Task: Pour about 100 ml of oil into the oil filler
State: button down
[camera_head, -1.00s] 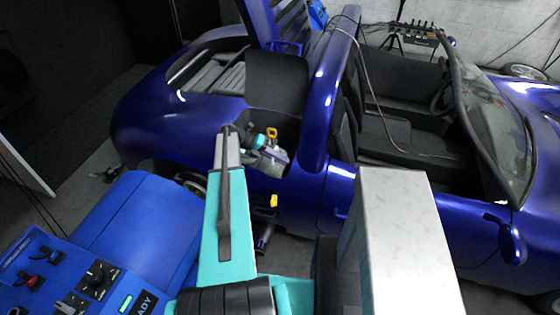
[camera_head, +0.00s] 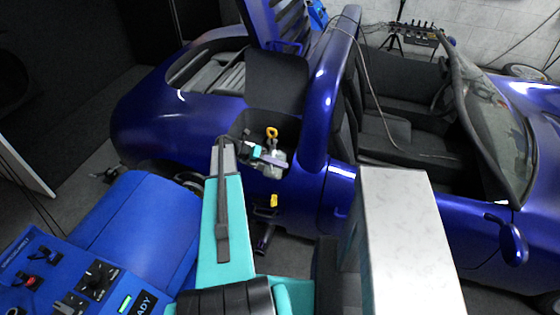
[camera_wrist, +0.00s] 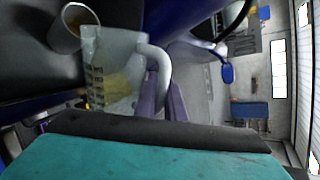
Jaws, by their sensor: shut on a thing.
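A translucent measuring jug (camera_head: 279,170) with a pale handle is in the open side compartment of the blue car. In the wrist view the jug (camera_wrist: 112,62) shows dark graduation marks and a yellowish tint low in the picture. My gripper (camera_head: 272,160) is shut on the jug's handle; its purple fingers also show in the wrist view (camera_wrist: 162,104). A grey round neck (camera_wrist: 70,32) with amber inside lies beside the jug, and looks like the oil filler. I cannot tell whether they touch, or whether oil flows. In the head view the filler cannot be made out.
A yellow ring handle (camera_head: 271,132) stands just behind the jug. A yellow tag (camera_head: 274,201) sits below the compartment. The open dark flap (camera_head: 277,80) is above it. The car body (camera_head: 312,110) closes in on the right. A blue control console (camera_head: 75,265) is at lower left.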

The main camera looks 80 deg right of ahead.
aim_at(276, 177)
jog(key=shift+a+f+m+h+b, duration=0.15)
jog(key=shift+a+m+h+b, duration=0.15)
jog(key=shift+b, duration=0.75)
jog(key=b, duration=0.3)
jog(key=shift+w+a+m+g+h, duration=0.1)
jog(key=shift+a+m+g+h, duration=0.2)
jog(key=shift+a+r+m+h+b, duration=0.25)
jog(key=shift+r+m+h+b, duration=0.35)
jog(key=shift+r+b, duration=0.1)
jog(key=shift+a+f+b, duration=0.15)
jog(key=shift+b, duration=0.35)
